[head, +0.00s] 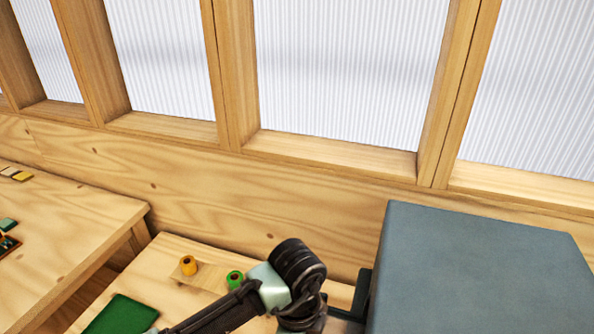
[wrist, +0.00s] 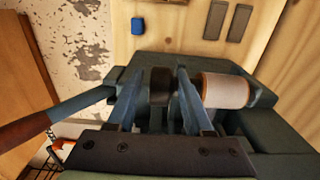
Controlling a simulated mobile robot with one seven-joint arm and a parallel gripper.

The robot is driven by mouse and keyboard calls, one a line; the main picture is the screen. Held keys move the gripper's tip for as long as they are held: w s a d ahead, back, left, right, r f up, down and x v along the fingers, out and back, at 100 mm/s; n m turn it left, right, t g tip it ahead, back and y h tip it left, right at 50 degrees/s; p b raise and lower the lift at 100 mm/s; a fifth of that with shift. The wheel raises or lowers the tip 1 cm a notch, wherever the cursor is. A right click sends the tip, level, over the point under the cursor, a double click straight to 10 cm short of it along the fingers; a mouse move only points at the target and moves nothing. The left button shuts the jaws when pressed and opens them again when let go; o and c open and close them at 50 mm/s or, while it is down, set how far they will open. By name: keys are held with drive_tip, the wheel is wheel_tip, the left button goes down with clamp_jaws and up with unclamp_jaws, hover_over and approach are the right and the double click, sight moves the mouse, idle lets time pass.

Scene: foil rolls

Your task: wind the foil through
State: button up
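In the wrist view, my gripper (wrist: 159,76) has its two blue-grey fingers apart. A dark knob or roller (wrist: 160,86) shows between them, with gaps visible on both sides; I cannot tell whether either finger touches it. A pale roll with an orange rim (wrist: 226,90), perhaps the foil, sits just right of the right finger on a dark grey-green device (wrist: 265,120). A bar with a red-brown grip (wrist: 25,133) reaches out to the left, perhaps a crank. No foil strip can be made out. In the head view my arm shows, but my fingertips do not.
In the head view, an orange roll (head: 188,265) and a green roll (head: 235,280) stand on the wooden bench, with a green mat (head: 122,315) at front left. The wrist view shows a blue object (wrist: 138,26) and two grey plates (wrist: 216,20).

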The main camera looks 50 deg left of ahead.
clamp_jaws()
drive_tip(key=shift+w+d+r+g+y, duration=0.1)
drive_tip(key=shift+d+r+g+y, duration=0.1)
drive_tip(key=shift+g+y, duration=0.35)
drive_tip(key=g+y, duration=0.1)
drive_tip(key=y, duration=0.2)
drive_tip(key=shift+w+d+p, duration=0.1)
drive_tip(key=shift+p, duration=0.3)
drive_tip(key=shift+o, duration=1.1)
unclamp_jaws()
drive_tip(key=v, duration=1.3)
